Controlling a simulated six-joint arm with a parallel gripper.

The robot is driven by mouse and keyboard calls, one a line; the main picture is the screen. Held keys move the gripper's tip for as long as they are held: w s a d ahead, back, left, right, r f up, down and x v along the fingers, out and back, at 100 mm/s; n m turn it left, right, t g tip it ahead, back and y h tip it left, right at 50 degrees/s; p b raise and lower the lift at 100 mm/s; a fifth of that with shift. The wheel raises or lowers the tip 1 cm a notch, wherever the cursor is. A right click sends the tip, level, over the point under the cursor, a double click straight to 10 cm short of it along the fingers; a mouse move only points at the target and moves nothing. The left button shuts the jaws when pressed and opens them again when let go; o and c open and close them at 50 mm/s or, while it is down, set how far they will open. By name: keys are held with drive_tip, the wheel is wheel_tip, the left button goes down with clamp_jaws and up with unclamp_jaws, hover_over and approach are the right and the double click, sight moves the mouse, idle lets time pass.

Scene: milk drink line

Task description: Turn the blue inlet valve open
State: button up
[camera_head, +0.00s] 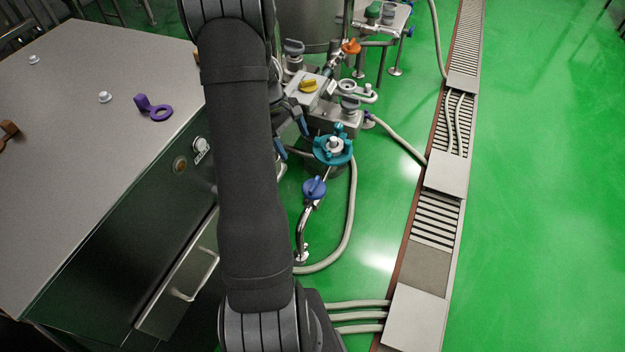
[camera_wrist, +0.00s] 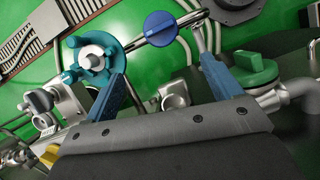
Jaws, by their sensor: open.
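The blue inlet valve has a round blue handle (camera_head: 314,188) with a raised grip bar, on a bent steel pipe low beside the dark cabinet. In the wrist view the blue handle (camera_wrist: 160,28) lies ahead of the fingers, near the top edge, roughly between their directions. My gripper (camera_head: 291,136) is open and empty, up and left of the handle in the head view and apart from it. In the wrist view my gripper (camera_wrist: 163,66) shows two blue fingers spread wide. My arm hides part of the equipment in the head view.
A teal hand wheel (camera_head: 333,149) stands close to the blue handle. A yellow knob (camera_head: 309,86) and orange handle (camera_head: 351,47) are farther back. A green knob (camera_wrist: 245,68) is beside the right finger. A hose (camera_head: 350,220) curves past the pipe. Green floor lies open to the right.

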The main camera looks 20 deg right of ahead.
sight(314, 183)
drive_tip(key=shift+n, duration=0.6)
drive_tip(key=x, duration=1.6)
drive_tip(key=shift+s+d+f, duration=0.1)
drive_tip(key=shift+s+d, duration=0.15)
drive_tip(key=c, duration=1)
drive_tip(key=shift+o, duration=0.2)
